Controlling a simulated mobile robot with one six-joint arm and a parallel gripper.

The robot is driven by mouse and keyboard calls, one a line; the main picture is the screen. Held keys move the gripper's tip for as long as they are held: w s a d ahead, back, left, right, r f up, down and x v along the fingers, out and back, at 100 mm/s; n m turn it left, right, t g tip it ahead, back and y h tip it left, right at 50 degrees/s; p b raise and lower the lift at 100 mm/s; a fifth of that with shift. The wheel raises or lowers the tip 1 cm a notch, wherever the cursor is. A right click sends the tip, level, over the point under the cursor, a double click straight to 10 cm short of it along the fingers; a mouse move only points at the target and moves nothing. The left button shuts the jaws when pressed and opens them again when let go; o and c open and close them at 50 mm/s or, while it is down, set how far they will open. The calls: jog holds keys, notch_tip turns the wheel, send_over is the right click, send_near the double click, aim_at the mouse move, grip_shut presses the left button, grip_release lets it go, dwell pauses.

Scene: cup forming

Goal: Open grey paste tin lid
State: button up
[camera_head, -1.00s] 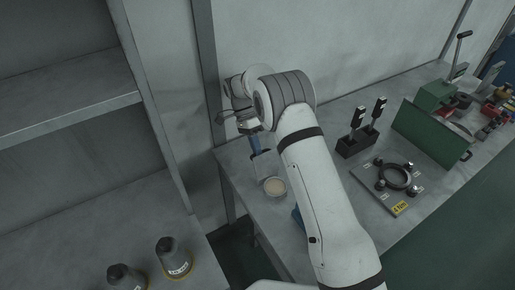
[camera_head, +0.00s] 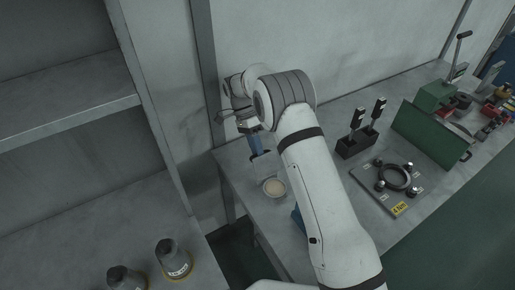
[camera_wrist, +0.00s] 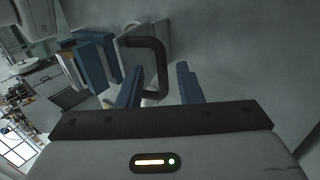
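A round tin (camera_head: 274,188) with a grey rim and a pale beige top stands near the left end of the grey workbench. I cannot tell whether the beige is paste or a cover. My gripper (camera_head: 259,158) points down just behind it, apart from it in the picture. In the wrist view my two blue fingers (camera_wrist: 159,84) are spread apart. A black bent handle (camera_wrist: 153,62) shows beyond and partly between them, in front of a pale grey flat piece (camera_wrist: 132,30). I cannot tell whether the fingers touch the handle.
On the workbench (camera_head: 325,165) are a black holder with two upright tools (camera_head: 356,147), a plate with a black ring (camera_head: 394,178) and a green panel (camera_head: 428,134). Dark bottles (camera_head: 172,260) stand on the left shelf. A wall rises close behind my gripper.

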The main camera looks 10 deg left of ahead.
notch_tip(320, 180, up, 9)
jog(key=p, duration=0.4)
jog(key=shift+c, duration=0.5)
